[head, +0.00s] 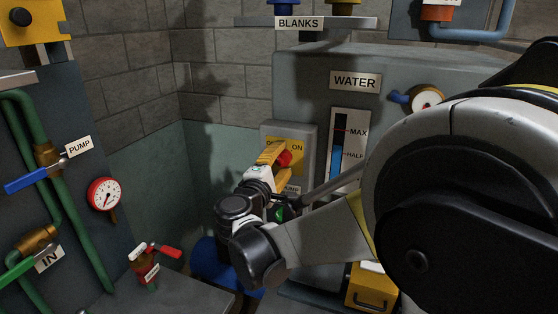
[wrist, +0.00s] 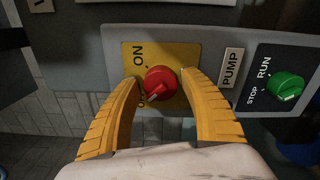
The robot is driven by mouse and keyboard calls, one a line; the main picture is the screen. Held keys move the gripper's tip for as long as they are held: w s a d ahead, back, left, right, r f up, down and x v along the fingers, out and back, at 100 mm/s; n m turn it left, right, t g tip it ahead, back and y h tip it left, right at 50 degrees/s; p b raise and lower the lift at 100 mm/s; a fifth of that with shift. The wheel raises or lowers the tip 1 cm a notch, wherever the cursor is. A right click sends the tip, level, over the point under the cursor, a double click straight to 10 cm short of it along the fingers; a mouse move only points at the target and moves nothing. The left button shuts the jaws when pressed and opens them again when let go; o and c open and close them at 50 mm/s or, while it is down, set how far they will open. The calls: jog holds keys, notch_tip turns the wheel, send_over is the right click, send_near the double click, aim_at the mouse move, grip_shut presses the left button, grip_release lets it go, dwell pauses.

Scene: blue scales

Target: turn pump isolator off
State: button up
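The pump isolator is a red knob (wrist: 161,80) on a yellow plate (wrist: 187,52) in the wrist view. "ON" is printed at the plate's upper left. A second label at the lower left, starting with "O", is partly hidden by my left finger. The knob's pale ridge end points to the lower left, toward that label. My gripper (wrist: 162,77) has its yellow fingers on either side of the knob, with narrow gaps visible, so it looks open around it. In the head view, the red knob (head: 285,158) shows just beside my gripper (head: 275,152).
A green RUN/STOP knob (wrist: 286,86) sits right of the "PUMP" label (wrist: 231,67) on the same grey box. In the head view, a water level gauge (head: 346,148) stands right of the box. Pipes with a blue-handled valve (head: 28,180) are at the left.

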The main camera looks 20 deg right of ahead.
jog(key=shift+o, duration=0.2)
jog(key=v, duration=1.2)
jog(key=shift+d, duration=0.1)
jog(key=s+d+f+m+g+y+b, duration=0.1)
jog(key=s+d+f+m+g+y, duration=0.4)
jog(key=s+d+f, duration=0.5)
jog(key=s+a+f+m+g+y+b, duration=0.1)
jog(key=s+a+f+m+g+y, duration=0.1)
jog(key=s+m, duration=0.6)
notch_tip(320, 180, down, 2)
jog(key=s+a+y, duration=0.1)
jog(key=y, duration=0.2)
jog(key=shift+s+g+y, duration=0.3)
jog(key=shift+s, duration=0.1)
